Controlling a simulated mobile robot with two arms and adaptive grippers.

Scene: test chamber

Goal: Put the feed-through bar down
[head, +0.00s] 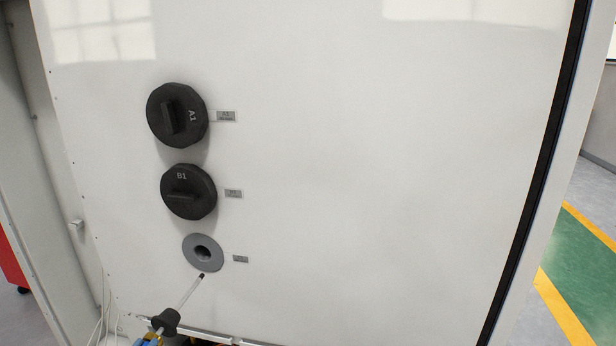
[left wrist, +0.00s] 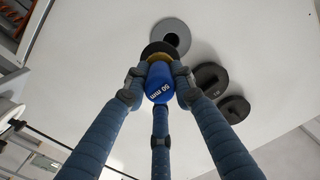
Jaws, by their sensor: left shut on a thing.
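The feed-through bar (head: 188,293) shows at the bottom left of the head view as a thin pale rod with a dark tip and a black collar. Its tip is just below the hole of the grey round port (head: 196,262); I cannot tell if it touches the panel. In the left wrist view the bar's blue handle (left wrist: 158,84) is marked "50 mm" and has a yellow ring and black disc ahead of it. My left gripper (left wrist: 157,87) is shut on this handle with its fingers around it. The grey port (left wrist: 171,34) lies beyond. My right gripper is not in view.
A white panel (head: 380,180) fills most of the head view. Two black knobs, A1 (head: 177,116) and B1 (head: 188,192), stick out above the port. Small grey labels sit beside them. Cables (head: 103,318) hang at the lower left. Floor shows at right.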

